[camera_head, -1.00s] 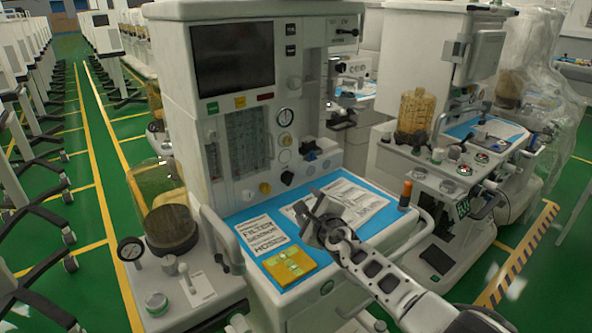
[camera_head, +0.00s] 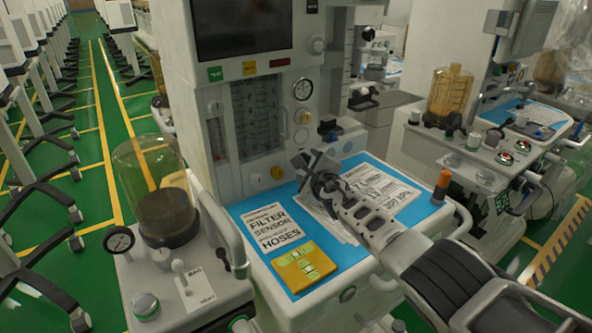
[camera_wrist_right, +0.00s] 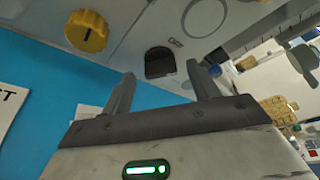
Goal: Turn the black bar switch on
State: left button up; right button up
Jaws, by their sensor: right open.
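The black bar switch (camera_wrist_right: 160,62) shows in the right wrist view as a dark shape on the grey panel of the anaesthesia machine. It lies between and beyond my fingertips, and its exact setting is too dark to tell. In the head view my right gripper hides the switch. My right gripper (camera_head: 312,168) is open and empty, close in front of the lower panel; both spread fingers show in the wrist view (camera_wrist_right: 162,74). Contact with the switch cannot be seen. My left gripper is out of view.
A yellow knob (camera_head: 278,173) is just left of my gripper, also in the wrist view (camera_wrist_right: 86,31). Below lies the blue work surface (camera_head: 340,262) with papers and a yellow pad (camera_head: 306,266). An orange-capped bottle (camera_head: 441,187) stands at its right edge.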

jog(key=shift+w+a, duration=0.15)
jog(key=shift+w, duration=0.25)
jog(key=shift+c, duration=0.3)
jog(key=c, duration=0.9)
jog(key=shift+c, duration=0.2)
